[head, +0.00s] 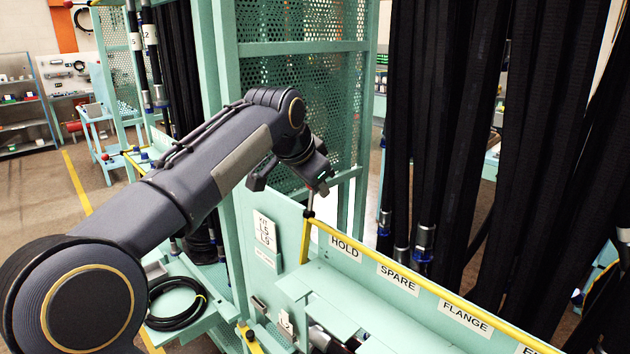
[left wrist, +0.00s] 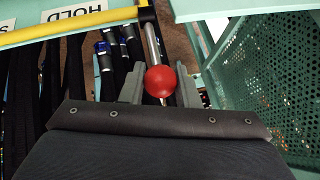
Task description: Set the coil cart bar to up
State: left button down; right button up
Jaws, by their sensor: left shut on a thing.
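The long yellow bar (head: 430,281) runs along the front of the coil cart, above the labels HOLD, SPARE and FLANGE. Its near-left end meets an upright yellow post (head: 306,240). A thin metal rod rises from that corner to my left gripper (head: 313,187). In the left wrist view the rod (left wrist: 153,45) ends in a red ball knob (left wrist: 160,81). My left gripper's fingers (left wrist: 160,88) are shut on the knob, one on each side. In the head view the gripper hides the knob. The yellow bar also shows in the left wrist view (left wrist: 75,24). My right gripper is not in view.
Black hoses (head: 450,120) with metal ends hang thickly behind the bar. A green perforated panel (head: 300,90) stands close behind my left gripper. A coiled black hose (head: 176,303) lies on a green shelf at lower left. Open floor (head: 45,195) lies at far left.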

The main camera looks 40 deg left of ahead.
pick_arm(q)
jog(key=c, duration=1.1)
grip_release()
jog(key=shift+s+f, duration=0.1)
jog(key=shift+f, duration=0.05)
jog(key=shift+c, duration=0.2)
jog(key=v, duration=0.7)
jog(key=shift+s+r+b, duration=0.2)
jog(key=shift+r+b, duration=0.15)
